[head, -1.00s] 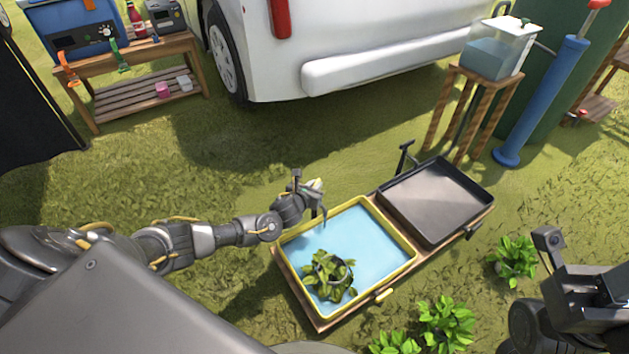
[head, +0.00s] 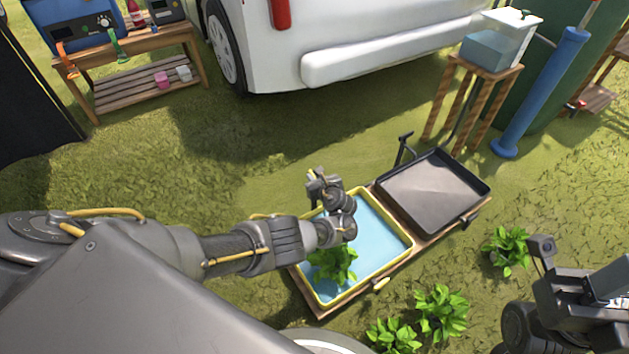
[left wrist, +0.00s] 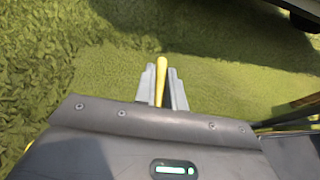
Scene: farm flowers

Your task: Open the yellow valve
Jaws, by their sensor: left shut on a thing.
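My left gripper (head: 314,177) is at the far left corner of the yellow-rimmed tray (head: 392,255). It is shut on a slim yellow handle (left wrist: 161,85), which stands between the two grey fingers in the left wrist view. The base of this handle is hidden, so I cannot tell how it joins the tray. Another small yellow handle (head: 381,284) sticks out at the tray's near side, apart from both grippers. My right gripper (head: 606,284) is at the lower right, and its fingers do not show clearly.
A leafy green plant (head: 333,264) stands in the blue-bottomed tray. A black tray (head: 432,192) with a black handle (head: 405,141) adjoins it. Plants (head: 443,309) grow in front. A water tank (head: 493,52) on a stand and a blue pump (head: 541,92) are behind. Grass is open at left.

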